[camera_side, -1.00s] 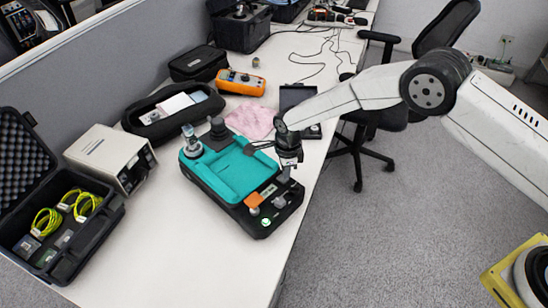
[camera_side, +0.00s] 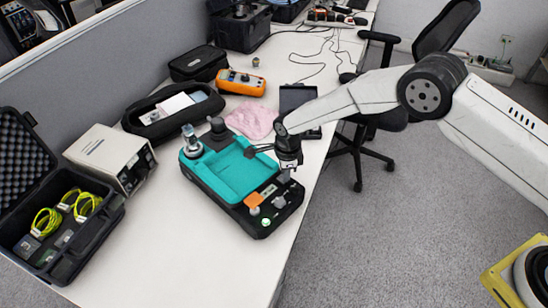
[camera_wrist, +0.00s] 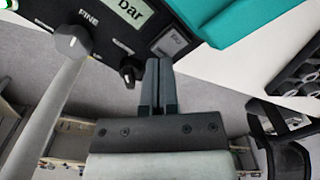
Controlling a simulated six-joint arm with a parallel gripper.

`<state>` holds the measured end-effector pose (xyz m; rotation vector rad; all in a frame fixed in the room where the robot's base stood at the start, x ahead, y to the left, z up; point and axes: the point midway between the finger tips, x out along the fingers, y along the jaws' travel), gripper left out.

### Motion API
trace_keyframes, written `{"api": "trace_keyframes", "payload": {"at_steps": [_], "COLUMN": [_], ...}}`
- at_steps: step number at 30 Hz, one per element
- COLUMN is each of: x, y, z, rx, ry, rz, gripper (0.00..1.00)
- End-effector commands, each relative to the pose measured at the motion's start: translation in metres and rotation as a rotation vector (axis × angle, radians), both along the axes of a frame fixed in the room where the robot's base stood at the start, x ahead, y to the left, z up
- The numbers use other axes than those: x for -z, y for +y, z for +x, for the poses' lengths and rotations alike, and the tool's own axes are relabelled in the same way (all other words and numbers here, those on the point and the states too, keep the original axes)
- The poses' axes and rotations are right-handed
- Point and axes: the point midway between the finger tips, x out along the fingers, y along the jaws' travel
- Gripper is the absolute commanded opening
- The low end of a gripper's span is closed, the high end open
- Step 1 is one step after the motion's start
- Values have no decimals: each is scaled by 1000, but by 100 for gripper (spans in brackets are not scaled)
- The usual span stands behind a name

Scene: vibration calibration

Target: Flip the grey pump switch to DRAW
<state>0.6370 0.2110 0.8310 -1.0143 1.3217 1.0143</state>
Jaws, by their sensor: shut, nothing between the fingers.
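The teal and black pressure calibrator (camera_side: 232,172) lies on the white table in the side view. My gripper (camera_side: 286,174) is shut and empty, pointing down over the right end of its control panel. In the wrist view my shut fingers (camera_wrist: 156,66) reach to the panel edge, beside a small dark knob or switch (camera_wrist: 129,70) and below a grey square (camera_wrist: 171,43). I cannot tell which of these is the pump switch or whether the fingers touch anything. Its DRAW marking is not readable. A large grey FINE knob (camera_wrist: 72,42) stands at the left.
An orange part (camera_side: 254,200), a grey knob (camera_side: 279,201) and a lamp (camera_side: 265,222) are on the panel. A pink cloth (camera_side: 252,120), a white box (camera_side: 110,157) and an open black case (camera_side: 62,262) stand around. The table's front is clear.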

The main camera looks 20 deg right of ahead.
Motion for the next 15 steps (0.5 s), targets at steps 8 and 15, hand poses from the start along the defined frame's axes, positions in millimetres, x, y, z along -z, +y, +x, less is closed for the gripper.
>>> {"api": "trace_keyframes", "payload": {"at_steps": [8,15], "x": [3,6], "y": [0,0], "z": [0,0], "rx": [0,0], "ry": [0,0], "rz": [0,0], "gripper": [0,0]}}
